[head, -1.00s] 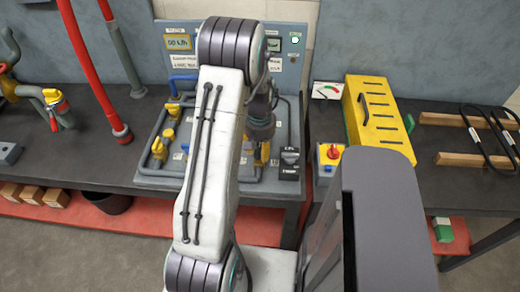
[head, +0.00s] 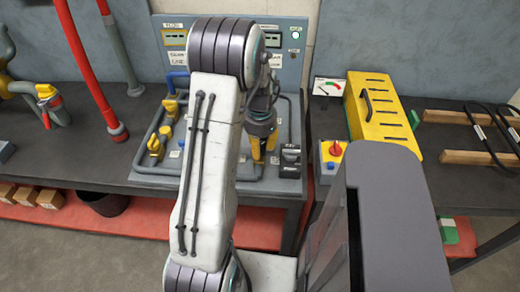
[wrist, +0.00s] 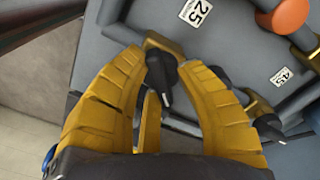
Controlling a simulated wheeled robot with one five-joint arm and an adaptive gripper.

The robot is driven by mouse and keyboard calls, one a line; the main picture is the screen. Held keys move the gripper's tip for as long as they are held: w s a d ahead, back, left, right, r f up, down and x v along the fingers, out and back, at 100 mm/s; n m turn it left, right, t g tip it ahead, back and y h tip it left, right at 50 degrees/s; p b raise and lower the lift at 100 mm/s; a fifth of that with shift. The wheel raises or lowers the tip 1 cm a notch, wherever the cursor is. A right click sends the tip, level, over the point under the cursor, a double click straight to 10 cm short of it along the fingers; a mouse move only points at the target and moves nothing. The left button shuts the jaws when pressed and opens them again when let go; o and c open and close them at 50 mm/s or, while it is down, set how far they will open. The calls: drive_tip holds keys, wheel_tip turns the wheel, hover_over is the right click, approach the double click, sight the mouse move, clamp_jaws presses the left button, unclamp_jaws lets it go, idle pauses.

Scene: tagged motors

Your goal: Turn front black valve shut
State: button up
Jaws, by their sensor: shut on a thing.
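A second black valve (wrist: 270,127) is beside the right finger in the wrist view, apart from the grip. In the head view my gripper (head: 264,147) points down at the right part of the grey pipe panel (head: 255,185). My arm hides the middle of the panel there, and the gripped handle cannot be made out.
Yellow valves (head: 155,146) stand left on the panel. A black switch block (head: 290,160) is close right of my gripper, then a box with a red knob (head: 334,150) and a yellow case (head: 383,115). An orange knob (wrist: 290,15) and "25" labels show in the wrist view.

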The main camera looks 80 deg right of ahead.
sight(261, 146)
drive_tip(key=m+b, duration=0.1)
drive_tip(key=m, duration=0.3)
drive_tip(key=shift+d+m, duration=0.15)
drive_tip(key=shift+m, duration=0.15)
drive_tip(key=m+b, duration=0.1)
drive_tip(key=m, duration=0.3)
drive_tip(key=shift+s, duration=0.1)
drive_tip(key=shift+m, duration=0.3)
drive_tip(key=o, duration=1)
drive_tip(key=shift+s, duration=0.15)
drive_tip(key=shift+c, duration=0.2)
drive_tip(key=shift+o, duration=1.1)
drive_tip(key=shift+r, duration=0.1)
wheel_tip(261, 146, up, 12)
